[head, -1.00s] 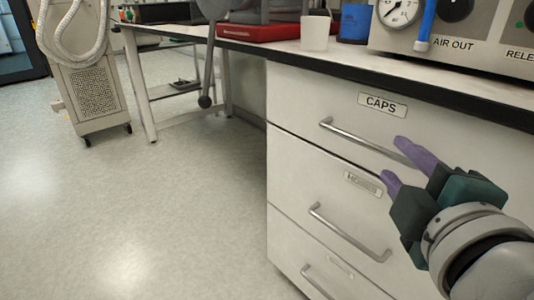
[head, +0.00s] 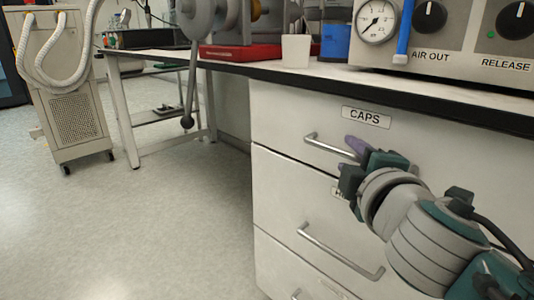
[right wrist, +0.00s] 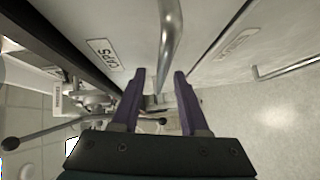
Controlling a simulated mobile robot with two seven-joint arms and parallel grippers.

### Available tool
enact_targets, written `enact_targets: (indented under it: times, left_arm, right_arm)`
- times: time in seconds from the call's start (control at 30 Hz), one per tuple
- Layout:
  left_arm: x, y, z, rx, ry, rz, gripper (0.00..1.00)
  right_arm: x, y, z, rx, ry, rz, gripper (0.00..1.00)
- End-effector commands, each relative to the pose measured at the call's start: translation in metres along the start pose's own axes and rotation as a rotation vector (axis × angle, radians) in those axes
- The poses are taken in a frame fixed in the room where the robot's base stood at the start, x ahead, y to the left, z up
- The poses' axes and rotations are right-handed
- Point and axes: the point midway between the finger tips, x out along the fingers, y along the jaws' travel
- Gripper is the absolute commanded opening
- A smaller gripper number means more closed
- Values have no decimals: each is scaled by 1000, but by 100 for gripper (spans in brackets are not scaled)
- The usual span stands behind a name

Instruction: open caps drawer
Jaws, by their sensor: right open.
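The caps drawer (head: 280,112) is the top drawer of a white cabinet, with a "CAPS" label (head: 366,117). Its front looks flush with the cabinet, so it appears shut. Its metal bar handle (head: 325,146) runs along the front, and its right end is hidden behind my right gripper (head: 352,155). In the right wrist view, my right gripper (right wrist: 160,73) has its purple fingers apart, with the handle (right wrist: 168,40) lined up between the fingertips. I cannot tell whether the fingers reach around the bar. My left gripper is not in view.
Below is a second drawer with its own handle (head: 340,252), and a further drawer under it. On the worktop stand a white cup (head: 296,51), a blue container (head: 335,42) and a gauge panel (head: 450,45). The floor (head: 150,230) left of the cabinet is clear.

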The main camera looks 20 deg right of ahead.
Motion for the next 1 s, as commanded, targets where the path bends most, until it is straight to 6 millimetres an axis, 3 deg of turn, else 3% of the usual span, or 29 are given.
enact_targets:
  times: [0.17, 0.53, 1.0]
  left_arm:
    - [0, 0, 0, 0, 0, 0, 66]
    - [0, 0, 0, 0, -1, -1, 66]
    - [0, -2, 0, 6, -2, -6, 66]
  right_arm:
    - [0, 0, 0, 0, 0, 0, 42]
    - [-1, 0, 0, 0, 0, -1, 0]
    - [-1, 0, 0, 0, 0, 0, 0]
